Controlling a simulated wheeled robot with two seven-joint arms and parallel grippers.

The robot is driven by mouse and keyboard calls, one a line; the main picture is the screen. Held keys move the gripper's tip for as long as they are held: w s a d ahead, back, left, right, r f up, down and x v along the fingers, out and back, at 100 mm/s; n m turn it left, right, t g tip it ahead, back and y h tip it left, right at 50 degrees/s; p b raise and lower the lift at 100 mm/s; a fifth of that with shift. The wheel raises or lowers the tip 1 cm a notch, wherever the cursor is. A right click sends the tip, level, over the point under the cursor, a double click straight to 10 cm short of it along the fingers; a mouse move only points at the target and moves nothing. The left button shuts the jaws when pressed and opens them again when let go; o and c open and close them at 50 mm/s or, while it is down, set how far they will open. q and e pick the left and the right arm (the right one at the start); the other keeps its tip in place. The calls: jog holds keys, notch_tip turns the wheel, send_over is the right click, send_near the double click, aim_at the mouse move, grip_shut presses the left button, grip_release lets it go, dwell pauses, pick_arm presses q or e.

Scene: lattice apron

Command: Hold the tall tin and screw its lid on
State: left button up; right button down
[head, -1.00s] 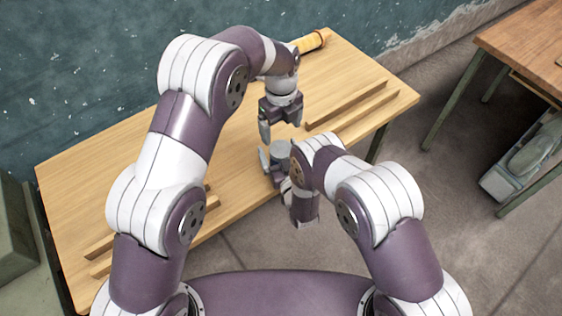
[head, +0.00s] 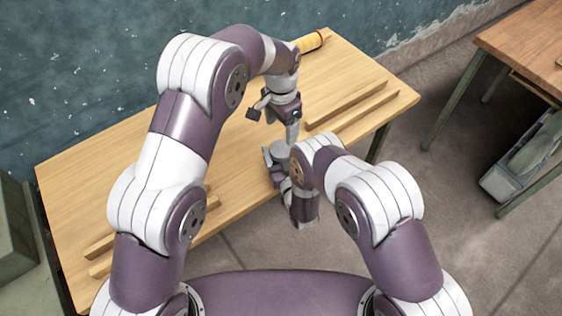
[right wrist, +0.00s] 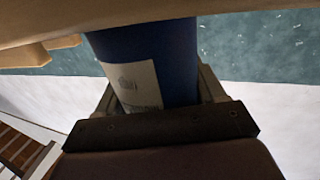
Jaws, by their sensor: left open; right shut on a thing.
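The tall tin (right wrist: 180,60) is blue with a pale label in the right wrist view. My right gripper (right wrist: 158,85) is shut around it, a finger on each side. In the head view the tin's body is mostly hidden by my right gripper and arm. A round grey top (head: 279,148), which looks like the lid, shows there; I cannot tell how tightly it sits. My left gripper (head: 274,122) is open and empty above the tin, pointing down, with its fingers spread apart.
The tin is by the near edge of the wooden table (head: 120,160). Wooden strips (head: 345,105) lie to the right, with more at the front left (head: 100,245). Another table (head: 525,45) stands at the right.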

pick_arm(q)
jog(key=n, duration=1.6)
jog(key=shift+r, duration=0.1)
jog(key=n, duration=1.5)
jog(key=shift+n, duration=0.3)
jog(key=n, duration=0.8)
jog(key=shift+n, duration=0.3)
